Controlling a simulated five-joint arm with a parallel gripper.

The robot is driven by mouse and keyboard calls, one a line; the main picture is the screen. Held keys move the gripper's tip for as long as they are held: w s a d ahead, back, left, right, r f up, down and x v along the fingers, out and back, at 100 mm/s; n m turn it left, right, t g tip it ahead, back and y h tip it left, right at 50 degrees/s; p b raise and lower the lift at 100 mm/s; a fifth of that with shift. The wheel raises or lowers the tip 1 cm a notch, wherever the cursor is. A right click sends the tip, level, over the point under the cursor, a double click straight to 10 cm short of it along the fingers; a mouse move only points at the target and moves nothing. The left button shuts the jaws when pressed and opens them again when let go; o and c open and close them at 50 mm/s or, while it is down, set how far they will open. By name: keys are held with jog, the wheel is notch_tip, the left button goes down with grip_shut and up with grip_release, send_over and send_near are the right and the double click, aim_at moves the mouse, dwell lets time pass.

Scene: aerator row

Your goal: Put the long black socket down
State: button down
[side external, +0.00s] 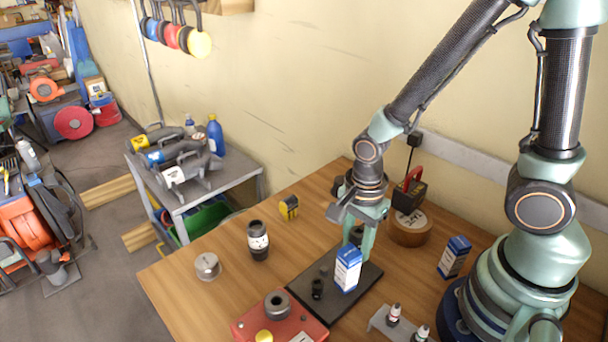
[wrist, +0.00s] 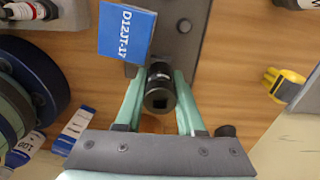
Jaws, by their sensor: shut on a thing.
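The long black socket (wrist: 159,88) is between the two pale green fingers of my gripper (wrist: 160,100) in the wrist view, its square-holed end facing the camera. In the side view my gripper (side external: 362,238) is shut on the socket (side external: 356,236), which is partly hidden by a finger and the box. The socket is by the back end of a dark flat tray (side external: 364,286). I cannot tell whether its lower end touches anything. A blue and white box (side external: 347,270) stands on the tray close in front of the socket; it also shows in the wrist view (wrist: 126,32).
A small black piece (side external: 317,289) is on the tray. The table's left part has free room.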

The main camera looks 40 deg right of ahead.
aim_at(358, 233)
jog(key=shift+f, duration=0.5)
jog(key=c, duration=0.5)
grip_release()
notch_tip(358, 233, up, 13)
jog(key=shift+f, duration=0.1)
jog(key=shift+w+d+r+n+t, duration=0.5)
jog(key=shift+d+r+n+t, duration=0.75)
jog(key=shift+n, duration=1.75)
jog(key=shift+w+d+r+n+t, duration=0.65)
jog(key=shift+r+n, duration=0.95)
jog(key=shift+n, duration=1.4)
jog(key=shift+w+d+r+n+t, duration=0.35)
jog(key=shift+d+r+n+t, duration=0.9)
jog(key=shift+n, duration=1.75)
jog(key=shift+a+r+g, duration=0.15)
jog(key=shift+r+g, duration=0.05)
jog(key=shift+g, duration=0.15)
